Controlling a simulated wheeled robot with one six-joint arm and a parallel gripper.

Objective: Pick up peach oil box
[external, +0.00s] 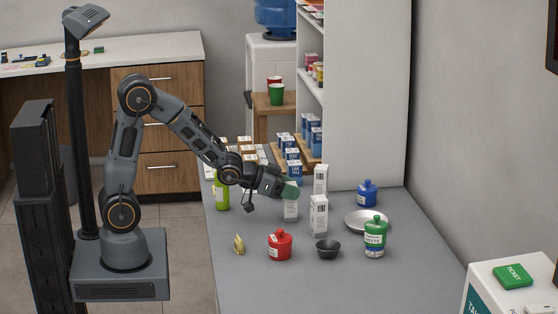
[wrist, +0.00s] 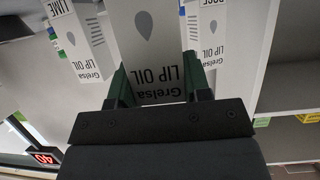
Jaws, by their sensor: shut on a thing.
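My gripper (external: 291,188) is shut on a pale lip oil box (external: 291,210), low over the grey counter. In the wrist view the held box (wrist: 145,45) sits between the green fingers, its "Grelsa LIP OIL" print upside down. Its flavour name is out of frame, so I cannot tell from the print that it is peach. A box marked LIME (wrist: 75,40) is on the left of that view and one marked ROSE (wrist: 208,35) on the right. In the external view, two similar white boxes stand to the right, one farther back (external: 321,179) and one nearer (external: 319,216).
A red jar (external: 280,246), a dark bowl (external: 328,249), a green jar (external: 375,238), a plate (external: 361,227) and a blue bottle (external: 367,193) stand around. A lime-green bottle (external: 221,193) is left of the gripper. Blue boxes (external: 293,163) stand behind.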

